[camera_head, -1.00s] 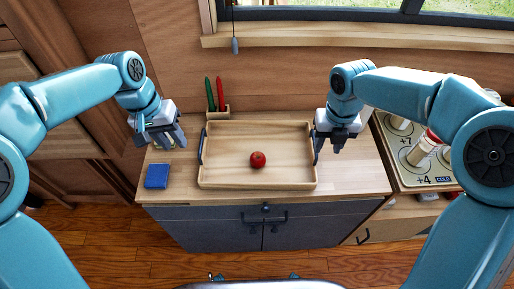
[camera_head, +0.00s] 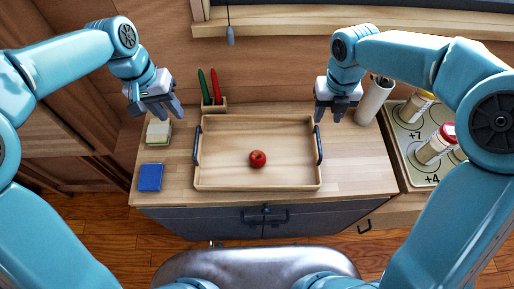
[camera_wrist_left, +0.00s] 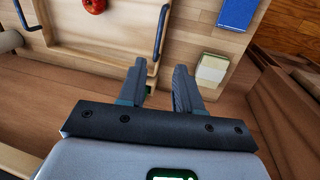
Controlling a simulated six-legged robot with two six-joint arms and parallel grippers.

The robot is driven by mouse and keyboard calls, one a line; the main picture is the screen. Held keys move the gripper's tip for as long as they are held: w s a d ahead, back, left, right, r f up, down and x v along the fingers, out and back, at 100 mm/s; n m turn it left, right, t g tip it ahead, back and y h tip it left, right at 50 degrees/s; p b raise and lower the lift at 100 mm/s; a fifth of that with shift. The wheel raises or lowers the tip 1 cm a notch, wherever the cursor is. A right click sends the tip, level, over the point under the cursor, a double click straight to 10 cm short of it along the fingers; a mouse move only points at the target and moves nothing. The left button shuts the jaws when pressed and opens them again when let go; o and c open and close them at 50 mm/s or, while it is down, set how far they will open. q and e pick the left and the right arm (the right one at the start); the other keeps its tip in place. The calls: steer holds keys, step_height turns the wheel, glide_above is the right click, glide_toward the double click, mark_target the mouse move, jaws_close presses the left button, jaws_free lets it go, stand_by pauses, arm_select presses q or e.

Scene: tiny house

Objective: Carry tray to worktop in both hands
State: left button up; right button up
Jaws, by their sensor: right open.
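The wooden tray (camera_head: 225,178) lies flat on the wooden worktop (camera_head: 359,170), with a dark blue handle on each short side. A red apple or tomato (camera_head: 257,159) rests inside it. My left gripper (camera_head: 159,113) is open and empty, above and left of the tray's left handle (camera_head: 197,146). In the left wrist view my left gripper (camera_wrist_left: 162,75) shows its fingers apart, near the handle (camera_wrist_left: 161,31) but not around it. My right gripper (camera_head: 337,114) is open above the tray's far right corner, up from the right handle (camera_head: 318,145), and apart from it.
A blue box (camera_head: 150,177) and a pale sponge-like block (camera_head: 158,133) lie left of the tray. A holder with green and red pens (camera_head: 213,106) stands behind it. A paper roll (camera_head: 374,101) and a board with jars (camera_head: 432,150) are at the right.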

mark_target(196, 143)
arm_select(q)
steer(key=d+f, duration=0.1)
steer(key=f, duration=0.4)
steer(key=d+f, duration=0.1)
steer(key=f, duration=0.4)
steer(key=d+f, duration=0.1)
steer(key=f, duration=0.5)
steer(key=shift+d+f, duration=0.1)
steer(key=shift+d, duration=0.1)
arm_select(e)
step_height(196, 143, down, 17)
steer(key=shift+r, duration=0.2)
arm_select(q)
steer(key=shift+s, duration=0.1)
jaws_close()
arm_select(e)
steer(key=shift+d, duration=0.1)
steer(key=c, duration=0.7)
jaws_close()
steer(key=shift+r, duration=0.1)
